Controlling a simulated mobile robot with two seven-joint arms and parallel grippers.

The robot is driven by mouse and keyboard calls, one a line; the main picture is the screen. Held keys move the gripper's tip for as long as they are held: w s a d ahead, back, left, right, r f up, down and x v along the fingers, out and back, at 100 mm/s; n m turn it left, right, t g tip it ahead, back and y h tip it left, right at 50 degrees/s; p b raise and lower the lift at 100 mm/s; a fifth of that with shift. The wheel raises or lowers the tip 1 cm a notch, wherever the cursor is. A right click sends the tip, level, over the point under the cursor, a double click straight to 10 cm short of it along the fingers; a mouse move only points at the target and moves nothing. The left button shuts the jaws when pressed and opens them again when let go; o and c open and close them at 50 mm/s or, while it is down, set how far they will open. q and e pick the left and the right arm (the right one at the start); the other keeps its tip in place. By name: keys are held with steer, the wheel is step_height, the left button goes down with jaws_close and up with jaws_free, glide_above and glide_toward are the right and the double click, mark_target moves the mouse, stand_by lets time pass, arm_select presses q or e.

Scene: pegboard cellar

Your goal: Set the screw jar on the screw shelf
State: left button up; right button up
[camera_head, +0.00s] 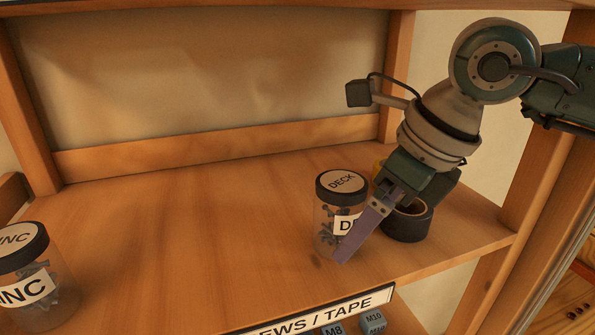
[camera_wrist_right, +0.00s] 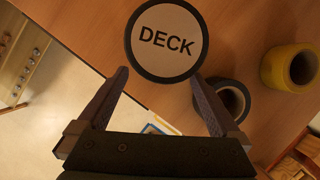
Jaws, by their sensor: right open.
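A clear jar of screws with a black-rimmed lid marked DECK (camera_head: 328,222) stands upright on the wooden shelf (camera_head: 200,220), whose front label ends in "EWS / TAPE". The jar's lid (camera_wrist_right: 166,38) fills the top middle of the right wrist view. My right gripper (camera_head: 362,232) is open beside the jar. One finger crosses in front of the jar's lower right side; the other is hidden. In the wrist view the open fingertips (camera_wrist_right: 160,78) point to either side of the lid's near edge. I cannot tell whether they touch the jar. My left gripper is not in view.
A second screw jar, its label ending in "INC" (camera_head: 35,285), stands at the left. A black tape roll (camera_head: 408,226) and a yellow roll (camera_wrist_right: 290,67) sit close right of the DECK jar. Blue boxes marked M8 and M10 (camera_head: 374,320) lie below. The shelf's middle is clear.

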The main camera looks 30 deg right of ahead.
steer(key=s+b, duration=0.1)
steer(key=s+d+b, duration=0.1)
steer(key=s, duration=0.1)
steer(key=s+d+b, duration=0.1)
steer(key=s, duration=0.1)
steer(key=shift+s+f, duration=0.25)
steer(key=shift+f, duration=0.1)
steer(key=shift+s+d+r, duration=0.1)
steer(key=shift+s+r, duration=0.15)
steer(key=shift+s, duration=0.05)
steer(key=shift+s+d+r, duration=0.1)
steer(key=shift+s+d, duration=0.1)
steer(key=shift+s, duration=0.3)
steer(key=shift+s+d, duration=0.2)
steer(key=shift+s, duration=0.3)
